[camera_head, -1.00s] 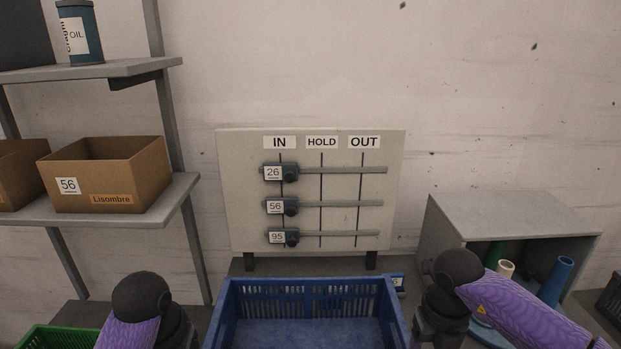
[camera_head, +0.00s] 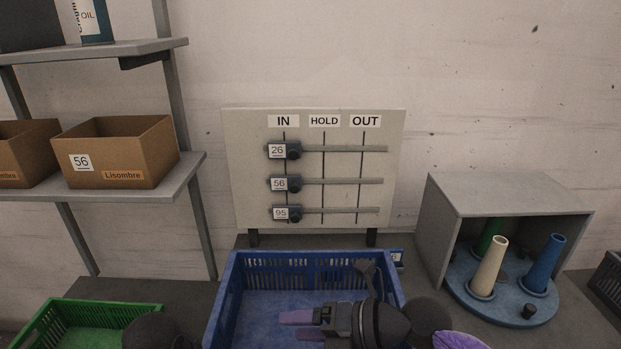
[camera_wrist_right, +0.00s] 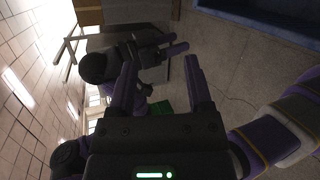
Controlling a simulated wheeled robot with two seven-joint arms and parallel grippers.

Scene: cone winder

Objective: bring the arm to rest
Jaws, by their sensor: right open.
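My right gripper (camera_head: 290,325) is low over the blue crate (camera_head: 232,295), its purple fingers pointing left. In the right wrist view its fingers (camera_wrist_right: 161,68) stand apart with nothing between them. My left arm shows only as a dark rounded joint at the lower left of the head view; its gripper is outside that view. A gripper with purple fingers, which looks like my left one (camera_wrist_right: 174,50), shows small and dark in the right wrist view, and its opening is unclear.
A board (camera_head: 250,170) with sliders 26, 56 and 95, all under IN, stands behind the crate. A grey open-fronted box (camera_head: 505,190) with coloured cones is at right. A green crate (camera_head: 95,306) and a shelf (camera_head: 140,193) with cardboard boxes are at left.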

